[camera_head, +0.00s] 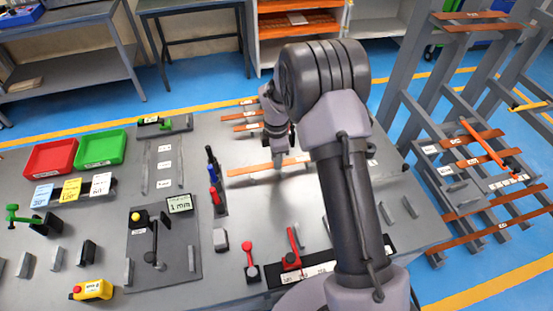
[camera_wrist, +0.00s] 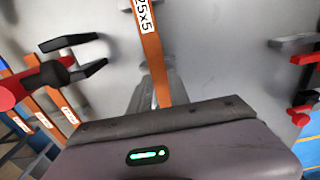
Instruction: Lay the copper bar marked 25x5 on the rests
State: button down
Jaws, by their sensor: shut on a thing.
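The copper bar (camera_wrist: 152,62) marked 25x5 runs up and down through the wrist view, its white label near the top. My gripper (camera_wrist: 165,90) is shut on it. In the head view the same bar (camera_head: 250,169) lies level across the table's middle, under my gripper (camera_head: 279,162), and its right part is partly hidden by my arm. I cannot tell whether the bar touches anything below it. Short grey upright posts (camera_head: 386,213) stand on the table to the right of my arm; I cannot tell which supports are the rests.
Several copper bars (camera_head: 247,115) lie at the table's back edge. A blue-and-red handled lever (camera_head: 214,178) stands left of the bar. Red levers (camera_head: 294,245) stand at the front. Red (camera_head: 50,158) and green (camera_head: 101,148) bins sit left. A bar rack (camera_head: 470,150) stands right.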

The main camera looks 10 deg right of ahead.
jog(key=shift+f, duration=0.2)
jog(key=c, duration=1.2)
grip_release()
jog(key=shift+c, duration=0.2)
jog(key=s+a+r+m+t+p, duration=0.15)
jog(key=s+r+m, duration=0.25)
jog(key=r, duration=0.9)
jog(key=s+r+m+t+p, duration=0.15)
jog(key=s+r+m, duration=0.25)
jog(key=r, duration=1)
jog(key=s+a+r+m+t+y, duration=0.1)
jog(key=s+r+m, duration=0.1)
jog(key=s+m, duration=0.5)
jog(key=s+a+r+m+t+y, duration=0.1)
jog(key=s+r+m, duration=0.2)
jog(key=s+m, duration=0.4)
jog(key=s, duration=0.7)
jog(key=shift+s+a+r+t+p, duration=0.2)
jog(key=shift+r+t+p, duration=0.1)
jog(key=shift+t+p, duration=0.1)
